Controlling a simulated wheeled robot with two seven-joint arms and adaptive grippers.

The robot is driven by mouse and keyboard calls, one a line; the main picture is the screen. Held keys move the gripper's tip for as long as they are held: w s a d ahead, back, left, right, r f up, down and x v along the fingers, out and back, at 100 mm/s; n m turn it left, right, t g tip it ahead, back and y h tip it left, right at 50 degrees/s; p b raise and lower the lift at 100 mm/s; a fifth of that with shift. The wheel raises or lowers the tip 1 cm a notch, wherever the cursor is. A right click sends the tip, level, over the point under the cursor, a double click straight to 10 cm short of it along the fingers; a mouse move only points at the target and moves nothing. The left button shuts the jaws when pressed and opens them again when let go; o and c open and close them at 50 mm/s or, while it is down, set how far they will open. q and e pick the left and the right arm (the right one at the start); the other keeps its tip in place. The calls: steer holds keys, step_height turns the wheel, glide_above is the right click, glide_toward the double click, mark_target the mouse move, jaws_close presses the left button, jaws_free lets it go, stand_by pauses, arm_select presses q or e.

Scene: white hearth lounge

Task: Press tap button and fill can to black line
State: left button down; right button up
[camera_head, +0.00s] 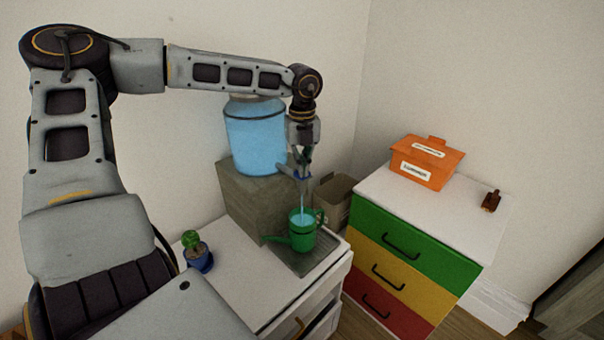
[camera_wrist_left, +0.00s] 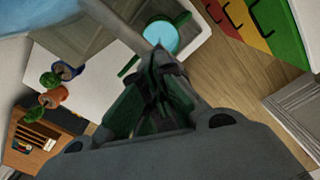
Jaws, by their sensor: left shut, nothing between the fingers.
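A green watering can (camera_head: 302,231) stands upright on a grey drip tray (camera_head: 318,255) below the tap (camera_head: 304,180). A thin stream of water runs from the tap into the can, and light blue water shows inside it. In the left wrist view the can (camera_wrist_left: 184,22) is partly hidden by my fingers. The black line cannot be made out. A large jar of blue water (camera_head: 256,140) sits on a grey block behind the tap. My left gripper (camera_head: 305,160) points down at the top of the tap, shut and empty; its fingertips seem to touch the tap button, which is hidden. My right gripper is out of view.
A small cactus in a blue pot (camera_head: 198,258) stands on the white cabinet (camera_head: 236,290), left of the tray. A cardboard box (camera_head: 335,197) is behind the can. A drawer unit (camera_head: 405,250) at right carries an orange box (camera_head: 427,161) and a small brown object (camera_head: 491,200).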

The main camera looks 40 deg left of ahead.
arm_select(q)
step_height(320, 180, up, 6)
steer(key=shift+f+p, duration=0.1)
steer(key=shift+p, duration=1.1)
steer(key=shift+r, duration=0.55)
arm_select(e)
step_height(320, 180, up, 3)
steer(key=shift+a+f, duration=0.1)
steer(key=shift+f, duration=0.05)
